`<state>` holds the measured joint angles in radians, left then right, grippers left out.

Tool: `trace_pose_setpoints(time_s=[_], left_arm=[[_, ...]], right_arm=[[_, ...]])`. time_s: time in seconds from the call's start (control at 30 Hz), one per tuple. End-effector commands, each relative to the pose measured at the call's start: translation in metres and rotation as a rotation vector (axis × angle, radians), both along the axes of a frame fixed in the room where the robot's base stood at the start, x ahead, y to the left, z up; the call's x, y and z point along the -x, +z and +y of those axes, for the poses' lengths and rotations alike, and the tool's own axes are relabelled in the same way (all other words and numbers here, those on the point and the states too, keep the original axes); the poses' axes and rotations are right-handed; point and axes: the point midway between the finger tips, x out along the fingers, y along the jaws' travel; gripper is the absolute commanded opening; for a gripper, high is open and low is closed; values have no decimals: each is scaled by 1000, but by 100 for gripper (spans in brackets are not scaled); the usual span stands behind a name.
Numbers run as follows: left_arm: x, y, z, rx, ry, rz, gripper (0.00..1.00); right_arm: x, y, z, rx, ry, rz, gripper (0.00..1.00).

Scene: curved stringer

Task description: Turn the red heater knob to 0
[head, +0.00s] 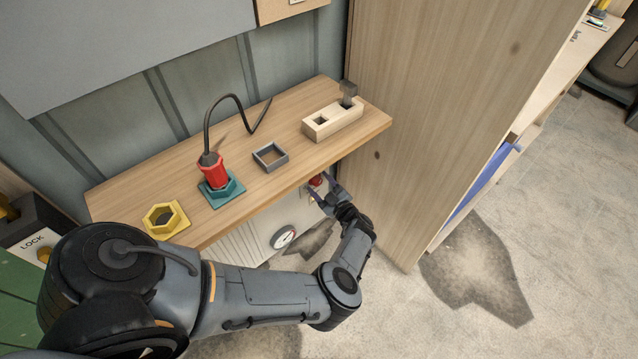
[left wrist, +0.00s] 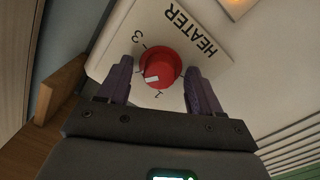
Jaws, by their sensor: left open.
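The red heater knob (left wrist: 160,62) sits on a white panel (left wrist: 118,50) lettered HEATER, with the digits 3 and 1 readable beside it. A white mark on the knob lies on the side near the 1; I cannot read its exact setting, and no 0 shows. In the head view the knob (head: 316,181) is below the shelf's front edge. My left gripper (left wrist: 159,69) is open, with one purple finger on each side of the knob and small gaps. It also shows in the head view (head: 321,189). My right gripper is out of view.
A wooden shelf (head: 140,190) overhangs the heater, holding a yellow hex ring (head: 166,219), a red plug (head: 212,172) in a teal base, a grey square frame (head: 270,156) and a wooden block (head: 330,121). A tall wooden panel (head: 410,130) stands close right. A round gauge (head: 284,237) is left of the knob.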

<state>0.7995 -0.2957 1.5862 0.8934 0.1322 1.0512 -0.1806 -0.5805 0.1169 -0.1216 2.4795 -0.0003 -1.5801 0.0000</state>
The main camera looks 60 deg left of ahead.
Motion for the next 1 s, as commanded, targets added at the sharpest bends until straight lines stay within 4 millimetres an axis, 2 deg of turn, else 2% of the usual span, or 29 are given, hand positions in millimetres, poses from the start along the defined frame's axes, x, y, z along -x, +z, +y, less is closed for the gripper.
trace_pose_setpoints(time_s=[0.2, 0.57, 1.0], left_arm=[[0, 0, 0, 0, 0, 0, 63], [0, 0, 1, -1, 0, 1, 9], [0, -1, 1, -19, 1, -95, 9]], right_arm=[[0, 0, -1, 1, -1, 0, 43], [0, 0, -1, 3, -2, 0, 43], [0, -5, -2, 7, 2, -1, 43]])
